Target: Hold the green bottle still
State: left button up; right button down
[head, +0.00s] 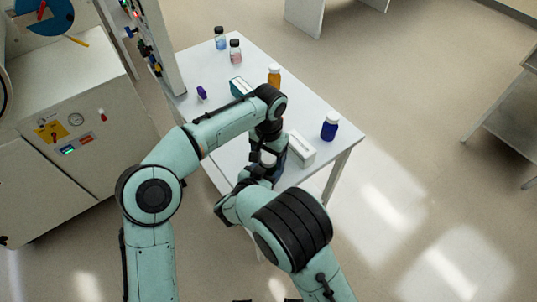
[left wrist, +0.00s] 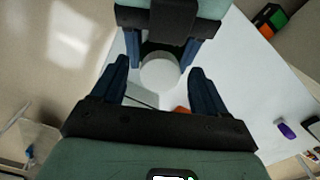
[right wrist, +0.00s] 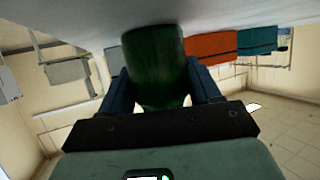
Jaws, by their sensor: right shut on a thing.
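The green bottle (right wrist: 154,62) stands between the fingers of my right gripper (right wrist: 163,88), which is shut on its body. In the left wrist view its round white cap (left wrist: 160,71) faces up, with the right gripper's fingers on either side below. In the head view the cap (head: 267,159) shows between my two grippers; the green body is mostly hidden there. My left gripper (head: 268,143) points down above the cap. In the left wrist view its fingers (left wrist: 158,88) are spread wide, apart from the cap, with nothing held.
The white table (head: 300,105) carries a dark blue bottle (head: 330,127), a white box (head: 302,150), an amber bottle (head: 274,75), a teal box (head: 240,87), a purple item (head: 202,92), and pink (head: 235,52) and blue (head: 220,38) bottles at the back. A cabinet (head: 75,130) stands left.

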pick_arm(q)
notch_tip(320, 180, up, 12)
dwell(0.6)
pick_arm(e)
jog(key=shift+c, duration=0.8)
grip_release()
jog(key=shift+s, duration=0.1)
pick_arm(q)
jog(key=shift+s+f, duration=0.1)
jog(key=shift+f, duration=0.3)
pick_arm(e)
jog(key=v, duration=1.3)
jog(key=shift+s+a, duration=0.15)
jog(key=shift+a, duration=0.05)
